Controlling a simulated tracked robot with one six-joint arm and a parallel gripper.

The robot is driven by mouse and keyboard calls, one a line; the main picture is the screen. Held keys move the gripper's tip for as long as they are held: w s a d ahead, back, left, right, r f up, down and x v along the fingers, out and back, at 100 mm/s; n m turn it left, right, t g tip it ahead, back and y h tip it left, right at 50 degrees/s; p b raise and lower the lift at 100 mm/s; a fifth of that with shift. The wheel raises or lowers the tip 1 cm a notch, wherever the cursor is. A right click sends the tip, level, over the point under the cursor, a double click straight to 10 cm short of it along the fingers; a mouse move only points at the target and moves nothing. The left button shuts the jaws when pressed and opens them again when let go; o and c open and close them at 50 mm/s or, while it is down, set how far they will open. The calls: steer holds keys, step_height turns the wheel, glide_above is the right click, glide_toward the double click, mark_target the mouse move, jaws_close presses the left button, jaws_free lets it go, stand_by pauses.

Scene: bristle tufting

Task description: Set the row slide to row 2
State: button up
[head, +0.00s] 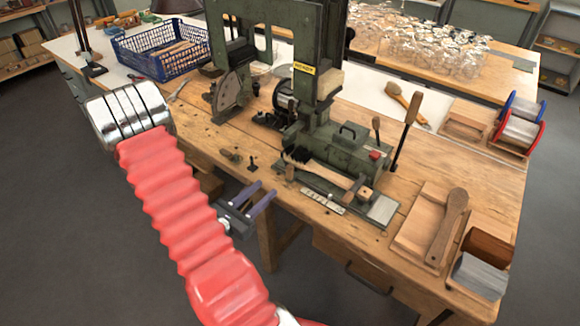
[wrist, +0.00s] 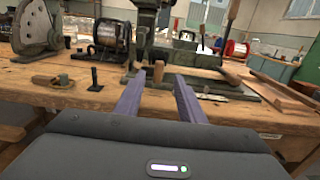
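The green tufting machine (head: 325,110) stands on the wooden bench. On its low green base lies a brush with a wooden handle (head: 345,180). A pale marked strip (head: 322,201), perhaps the row scale, lies along the base's front edge; its marks are too small to read. A small wooden knob (head: 289,171) stands at the base's left end, perhaps the row slide's handle; it also shows in the wrist view (wrist: 158,71). My gripper (head: 265,188) is open and empty in front of the bench edge. In the wrist view its purple fingers (wrist: 160,75) point toward the knob, which appears between their tips, farther off.
A wire spool (head: 285,95) and a grey dial plate (head: 228,92) stand behind. A wooden tray with a brush back (head: 450,225) lies at right. The bench's front edge is close to my gripper.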

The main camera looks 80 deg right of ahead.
mark_target(288, 169)
steer(key=shift+d, duration=0.1)
steer(key=shift+x, duration=6.85)
steer(key=shift+s, duration=0.1)
steer(key=shift+c, duration=0.6)
jaws_close()
